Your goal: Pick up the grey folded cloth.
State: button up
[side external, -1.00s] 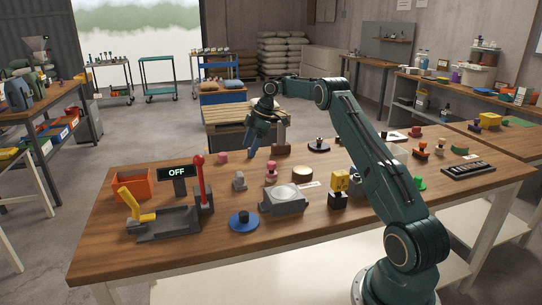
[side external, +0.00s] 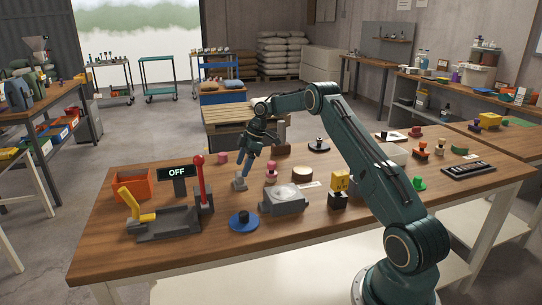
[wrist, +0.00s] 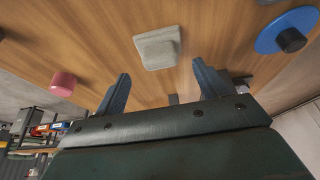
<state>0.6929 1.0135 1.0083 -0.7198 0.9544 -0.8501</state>
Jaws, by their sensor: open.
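The grey folded cloth (side external: 240,184) shows as a small, stiff-looking grey piece on the wooden bench, behind the blue disc. In the wrist view the cloth (wrist: 157,47) is a pale grey square with a smaller raised square on top. My gripper (side external: 244,171) points down just above and beside it in the side view, its fingers partly covering it. In the wrist view my gripper (wrist: 160,72) has its two blue fingers spread wide. The cloth lies beyond the fingertips, roughly centred between them. Nothing is held, and I see no contact.
A blue disc with a black knob (side external: 243,221) stands in front, and a pink cylinder (side external: 222,157) behind left. A pink knobbed piece (side external: 271,172) and a grey scale-like box (side external: 284,201) stand to the right. A red lever (side external: 199,180) rises to the left.

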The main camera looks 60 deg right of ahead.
aim_at(240, 173)
jog(key=shift+x, duration=2.35)
jog(key=shift+s, duration=0.1)
jog(key=shift+c, duration=0.4)
jog(key=c, duration=0.6)
